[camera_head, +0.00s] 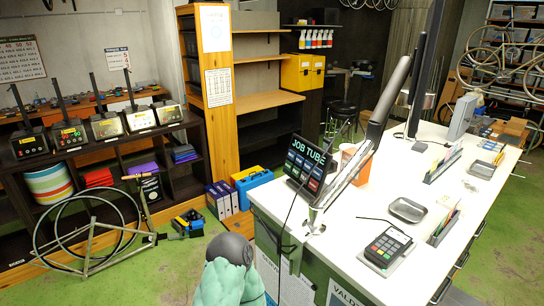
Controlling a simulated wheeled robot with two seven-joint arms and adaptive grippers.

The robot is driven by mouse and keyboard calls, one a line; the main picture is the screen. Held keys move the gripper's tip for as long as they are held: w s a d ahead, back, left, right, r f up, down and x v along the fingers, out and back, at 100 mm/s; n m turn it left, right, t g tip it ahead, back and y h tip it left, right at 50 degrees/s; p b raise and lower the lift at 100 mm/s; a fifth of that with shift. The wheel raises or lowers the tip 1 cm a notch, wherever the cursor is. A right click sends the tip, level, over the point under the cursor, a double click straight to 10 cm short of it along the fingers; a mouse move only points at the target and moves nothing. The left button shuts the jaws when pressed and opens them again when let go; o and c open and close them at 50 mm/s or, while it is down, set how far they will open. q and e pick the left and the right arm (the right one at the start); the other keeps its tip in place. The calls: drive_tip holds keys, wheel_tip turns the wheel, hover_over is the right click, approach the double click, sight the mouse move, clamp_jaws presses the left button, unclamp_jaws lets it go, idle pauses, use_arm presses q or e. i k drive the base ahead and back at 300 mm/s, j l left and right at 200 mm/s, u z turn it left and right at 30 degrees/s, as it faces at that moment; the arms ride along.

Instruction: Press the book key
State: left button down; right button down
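The key labels are too small to read, so I cannot tell which is the book key. A card terminal (388,246) with a keypad lies on the counter's near right part; its key markings are also unreadable. Neither of my grippers shows in the head view.
The white counter (400,190) also bears a metal tray (407,210), card holders (443,164) and a screen on a grey arm (378,110).

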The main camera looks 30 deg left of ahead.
sight(288, 165)
drive_tip(key=i+j, duration=0.1)
drive_tip(key=j, duration=0.4)
drive_tip(key=j+z, duration=0.1)
drive_tip(key=j, duration=0.35)
drive_tip(key=i+j, duration=0.15)
drive_tip(key=j, duration=0.35)
